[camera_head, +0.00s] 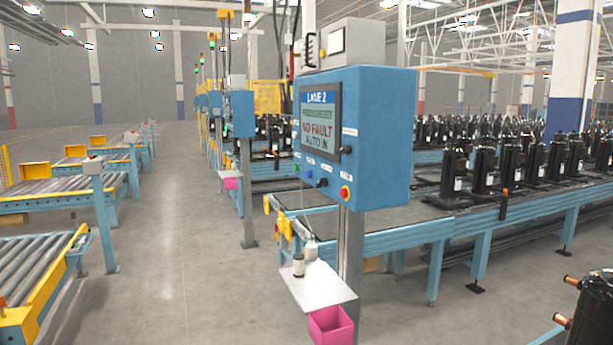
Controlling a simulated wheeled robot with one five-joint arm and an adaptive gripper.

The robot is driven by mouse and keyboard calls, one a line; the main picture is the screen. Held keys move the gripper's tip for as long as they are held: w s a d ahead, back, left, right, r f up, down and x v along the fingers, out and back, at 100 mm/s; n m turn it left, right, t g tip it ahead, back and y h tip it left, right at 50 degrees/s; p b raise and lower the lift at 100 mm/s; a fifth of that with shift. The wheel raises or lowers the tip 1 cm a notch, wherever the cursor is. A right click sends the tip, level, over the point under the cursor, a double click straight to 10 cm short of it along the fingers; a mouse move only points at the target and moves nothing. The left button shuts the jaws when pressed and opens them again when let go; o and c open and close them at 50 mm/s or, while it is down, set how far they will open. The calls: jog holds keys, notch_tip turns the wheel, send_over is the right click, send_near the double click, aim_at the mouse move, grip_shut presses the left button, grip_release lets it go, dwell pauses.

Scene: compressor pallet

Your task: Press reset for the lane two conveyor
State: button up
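The blue lane two control box (375,140) stands on a grey post in the middle of the view. Its screen (320,118) reads "LANE 2", "NO FAULT" and a line beginning "AUTO". Below the screen are a green button (296,168), a blue button (309,173), a black selector (321,182) and a red stop button on a yellow ring (345,192). Small labels by the controls are too small to read, so I cannot tell which is reset. My gripper is not in view.
A small shelf (325,291) with little containers and a pink bin (331,325) sticks out below the box. A conveyor (440,222) with black compressors runs behind it. A dark compressor (592,315) is at bottom right. Open floor (190,250) lies left.

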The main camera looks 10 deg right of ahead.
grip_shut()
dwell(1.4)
